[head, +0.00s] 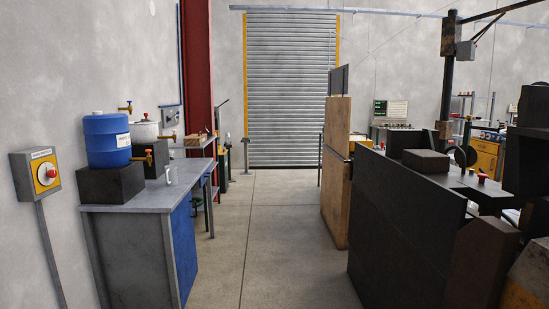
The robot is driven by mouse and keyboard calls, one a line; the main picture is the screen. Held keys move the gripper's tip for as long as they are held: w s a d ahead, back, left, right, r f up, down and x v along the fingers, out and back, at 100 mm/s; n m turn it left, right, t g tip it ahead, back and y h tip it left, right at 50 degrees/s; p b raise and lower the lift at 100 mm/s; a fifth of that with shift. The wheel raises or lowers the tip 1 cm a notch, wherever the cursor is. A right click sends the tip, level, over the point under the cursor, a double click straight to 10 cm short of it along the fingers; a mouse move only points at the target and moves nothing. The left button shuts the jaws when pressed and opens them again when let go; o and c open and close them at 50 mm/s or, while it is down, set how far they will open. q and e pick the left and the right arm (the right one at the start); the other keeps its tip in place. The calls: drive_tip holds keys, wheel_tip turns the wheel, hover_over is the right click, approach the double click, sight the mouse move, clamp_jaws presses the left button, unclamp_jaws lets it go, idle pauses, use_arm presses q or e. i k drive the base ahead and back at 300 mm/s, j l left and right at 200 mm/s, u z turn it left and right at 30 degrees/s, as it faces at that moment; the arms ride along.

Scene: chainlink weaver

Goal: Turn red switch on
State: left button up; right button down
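A grey switch box (36,176) is fixed to the wall at the far left of the head view. It has a yellow plate with a white disc and a small red knob (51,173). The knob's setting is too small to read. A second red knob or button (482,177) sits on top of the dark machine at the right. I cannot tell which of these the task calls the red switch. Neither of my grippers shows in this view.
A grey bench (140,194) at left carries a blue barrel (107,139), a white pot and a mug. The dark machine (400,225) and wooden panels (336,150) stand at right. A clear concrete aisle (275,225) runs between them to a roller shutter (290,90).

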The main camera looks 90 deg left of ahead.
sight(51, 173)
drive_tip(key=u, duration=4.2)
drive_tip(key=i+l+z, duration=0.1)
drive_tip(key=i, duration=0.25)
